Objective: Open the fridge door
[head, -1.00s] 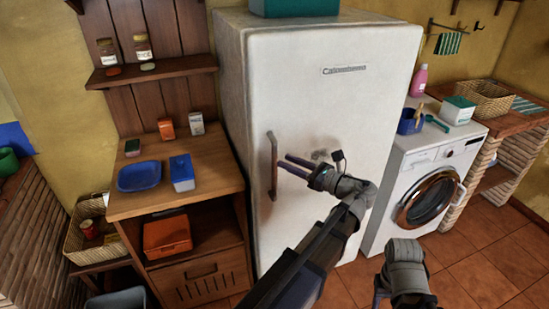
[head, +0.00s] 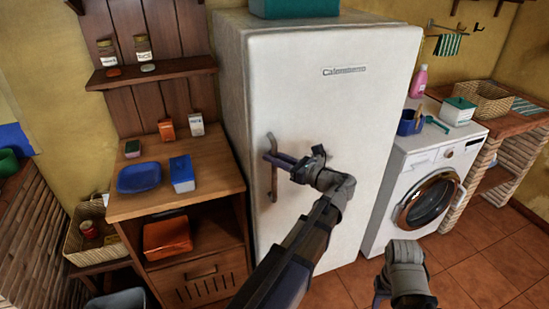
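The white fridge (head: 318,110) stands in the middle of the head view with its door closed. Its upright brown handle (head: 273,182) is on the left side of the door. My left gripper (head: 272,158) reaches in front of the door, with its fingertips at the upper part of the handle. Whether the fingers are apart or closed around the handle is too small to tell. My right arm (head: 405,272) shows at the bottom right, low and away from the fridge; its fingers are not clearly visible.
A wooden cabinet (head: 205,255) with a blue plate (head: 139,177) and small boxes stands left of the fridge. A washing machine (head: 425,190) stands close on the right. The tiled floor (head: 470,262) in front of it is clear.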

